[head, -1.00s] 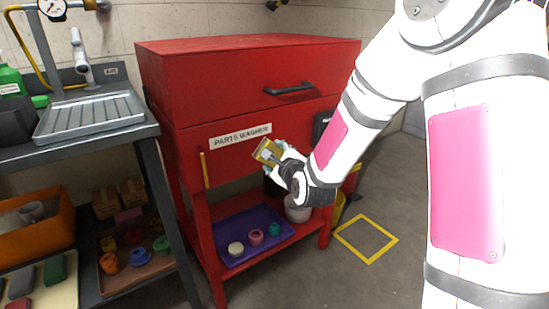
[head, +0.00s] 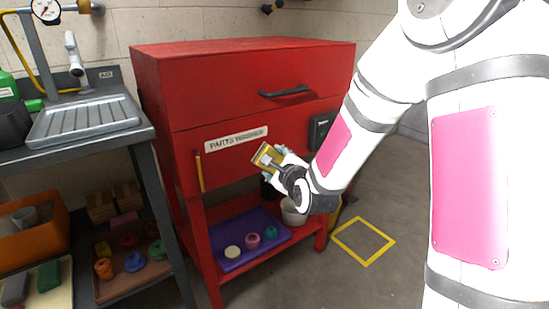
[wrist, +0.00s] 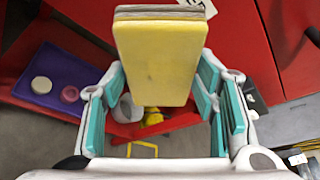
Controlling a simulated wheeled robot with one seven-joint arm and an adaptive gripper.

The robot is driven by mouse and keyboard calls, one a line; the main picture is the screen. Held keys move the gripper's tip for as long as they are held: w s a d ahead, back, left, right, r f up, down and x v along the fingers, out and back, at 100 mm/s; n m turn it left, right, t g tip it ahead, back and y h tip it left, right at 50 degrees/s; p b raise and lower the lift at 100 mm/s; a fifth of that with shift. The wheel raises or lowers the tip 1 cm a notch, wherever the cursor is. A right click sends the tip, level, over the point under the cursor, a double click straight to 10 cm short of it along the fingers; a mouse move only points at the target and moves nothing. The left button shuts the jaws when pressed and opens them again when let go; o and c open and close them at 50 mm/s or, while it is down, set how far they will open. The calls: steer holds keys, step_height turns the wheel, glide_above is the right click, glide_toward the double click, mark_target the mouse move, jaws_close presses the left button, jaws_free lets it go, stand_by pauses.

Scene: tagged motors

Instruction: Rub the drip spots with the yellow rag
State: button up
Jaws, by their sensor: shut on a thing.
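The yellow rag (wrist: 160,62) looks like a thick flat pad with a grey-brown layer along one edge. My gripper (head: 268,162) is shut on it and holds it up in front of the red parts washer (head: 240,95), near the right end of its white label. In the wrist view the rag stands between the teal-padded fingers of my gripper (wrist: 158,85). I cannot make out any drip spots in these views; the rag and my arm hide part of the washer front.
A purple tray (head: 232,262) with small round parts and a white bucket (head: 292,212) sit on the washer's lower shelf. A grey bench (head: 75,150) with a drain tray stands at left. A yellow floor square (head: 363,241) marks bare floor at right.

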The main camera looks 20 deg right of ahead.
mark_target(256, 149)
steer(key=shift+w+a+b, duration=0.15)
steer(key=shift+w+a, duration=0.2)
steer(key=shift+w, duration=0.65)
steer(key=shift+w+a+b, duration=0.15)
steer(key=shift+w+a, duration=0.2)
steer(key=shift+w, duration=0.65)
steer(key=shift+w+a+b, duration=0.15)
steer(key=shift+w+a, duration=0.2)
steer(key=shift+w, duration=0.65)
steer(key=shift+w+a, duration=0.25)
steer(key=shift+w, duration=0.7)
steer(key=d, duration=0.2)
steer(key=w+d+b, duration=0.1)
steer(key=shift+d, duration=0.4)
steer(key=shift+w, duration=0.15)
steer(key=shift+a, duration=0.15)
